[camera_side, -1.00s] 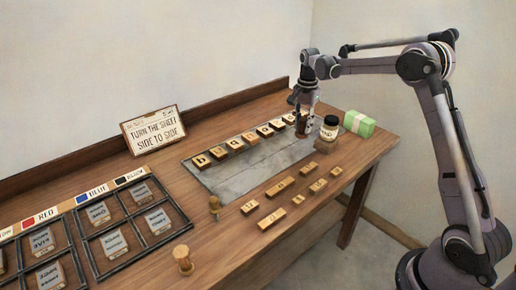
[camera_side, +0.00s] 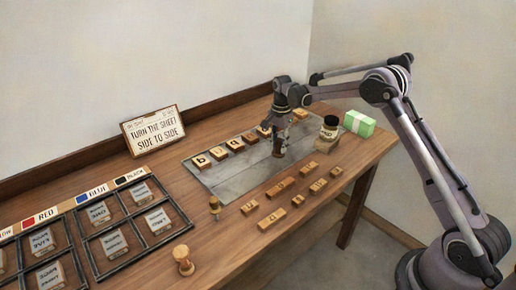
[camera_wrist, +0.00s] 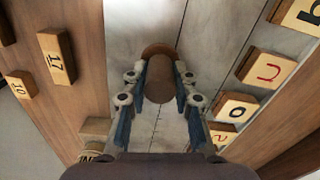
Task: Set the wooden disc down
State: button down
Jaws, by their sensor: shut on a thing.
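The wooden disc (camera_wrist: 158,49) is brown and round, with a brown upright grip (camera_wrist: 159,82) on it. My gripper (camera_wrist: 160,88) is shut on that grip, one finger on each side. In the wrist view the disc shows beyond the fingertips, over the grey sheet (camera_wrist: 215,40). In the side view my gripper (camera_side: 280,138) points down over the right part of the grey sheet (camera_side: 235,177), and the disc is small and dark beneath it. I cannot tell whether the disc touches the sheet.
Lettered wooden blocks (camera_side: 219,153) stand in a row along the sheet's far edge, close to my gripper. Several numbered blocks (camera_side: 275,190) lie in front. A jar (camera_side: 329,128) and a green bundle (camera_side: 359,123) are at right. The sheet's left and middle are clear.

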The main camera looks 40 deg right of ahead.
jog(key=shift+f, duration=0.1)
jog(key=c, duration=1.1)
grip_release()
jog(key=shift+o, duration=0.2)
